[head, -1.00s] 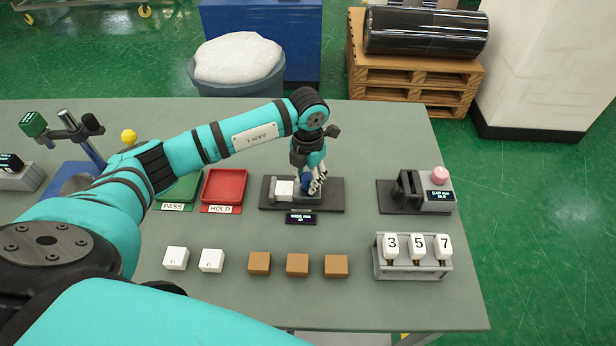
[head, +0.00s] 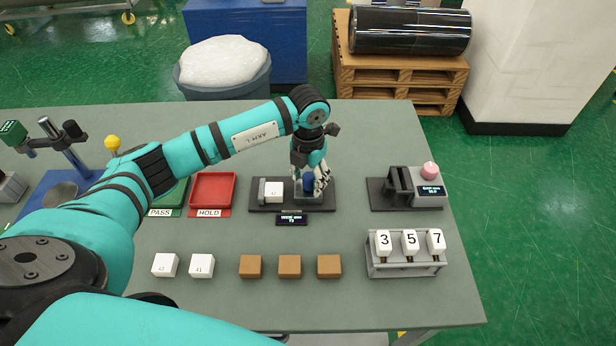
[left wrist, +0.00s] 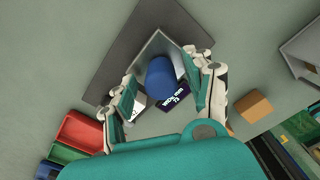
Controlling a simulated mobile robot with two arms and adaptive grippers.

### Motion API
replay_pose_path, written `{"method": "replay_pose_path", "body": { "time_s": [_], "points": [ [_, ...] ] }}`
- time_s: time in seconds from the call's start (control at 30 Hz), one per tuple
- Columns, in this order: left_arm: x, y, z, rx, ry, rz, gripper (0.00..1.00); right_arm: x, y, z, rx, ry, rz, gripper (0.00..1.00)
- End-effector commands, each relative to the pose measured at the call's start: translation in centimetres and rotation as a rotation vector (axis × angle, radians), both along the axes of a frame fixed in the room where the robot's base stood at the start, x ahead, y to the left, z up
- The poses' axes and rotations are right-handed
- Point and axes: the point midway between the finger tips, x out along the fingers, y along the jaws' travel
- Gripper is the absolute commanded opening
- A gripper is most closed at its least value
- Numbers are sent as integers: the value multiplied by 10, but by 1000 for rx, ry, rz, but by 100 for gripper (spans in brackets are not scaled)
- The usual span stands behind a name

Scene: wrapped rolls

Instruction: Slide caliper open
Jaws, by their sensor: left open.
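The caliper's dark base plate (head: 258,207) lies on the bench in the head view, with a small display (head: 292,219) in front. A white block (head: 273,192) sits by its left jaw. The sliding jaw with the blue knob (head: 309,182) stands to the right, with a gap between it and the block. My left gripper (head: 316,181) is over the knob from above. In the left wrist view its open fingers (left wrist: 160,78) stand on both sides of the blue knob (left wrist: 160,78); contact cannot be told. The display there (left wrist: 174,97) seems to read 73. My right gripper is out of view.
A red tray (head: 213,190) and a green tray (head: 170,195) lie left of the caliper. White blocks (head: 202,266) and brown blocks (head: 290,267) stand in front. A gauge (head: 430,188) and a digit rack (head: 398,270) stand to the right.

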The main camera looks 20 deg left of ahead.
Motion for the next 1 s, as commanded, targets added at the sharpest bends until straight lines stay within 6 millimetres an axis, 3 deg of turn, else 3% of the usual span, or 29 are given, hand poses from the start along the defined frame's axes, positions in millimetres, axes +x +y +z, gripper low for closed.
{"method": "replay_pose_path", "body": {
  "time_s": [0.17,0.7,1.0],
  "points": [
    [0,0,8,1,-1,0,53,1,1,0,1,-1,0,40],
    [1,0,108,1,-3,0,53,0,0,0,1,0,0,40],
    [0,0,120,0,0,1,53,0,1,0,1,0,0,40]
  ]
}}
